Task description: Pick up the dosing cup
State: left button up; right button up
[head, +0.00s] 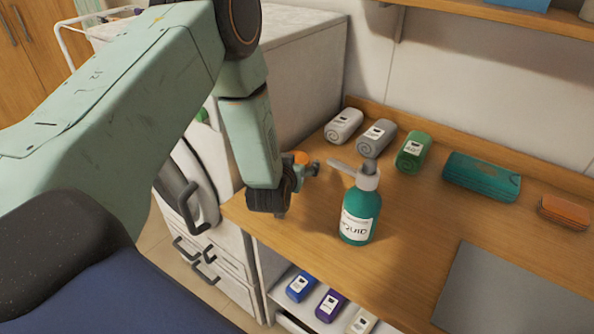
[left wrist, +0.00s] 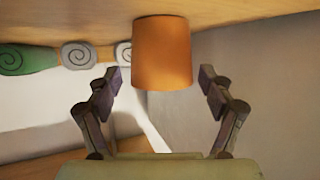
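The dosing cup is a small orange cup (head: 301,158), partly hidden behind my left gripper in the head view. In the left wrist view the orange cup (left wrist: 162,55) is large and stands at the top middle, between and beyond the fingertips. My left gripper (head: 300,178) is low over the left end of the wooden counter, beside the cup. Its two fingers (left wrist: 162,82) are spread apart, with a visible gap on each side of the cup. Nothing is held. My right gripper is not in view.
A green pump bottle (head: 358,215) stands on the counter (head: 405,235), close right of the gripper. Rolled towels (head: 375,138), a teal bundle (head: 482,177) and an orange stack (head: 564,212) lie along the back. A grey mat (head: 510,290) lies front right.

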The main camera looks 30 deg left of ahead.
pick_arm(q)
jog(key=shift+s+r, duration=0.1)
jog(key=shift+s, duration=0.05)
jog(key=shift+c, duration=1.4)
jog(key=c, duration=0.5)
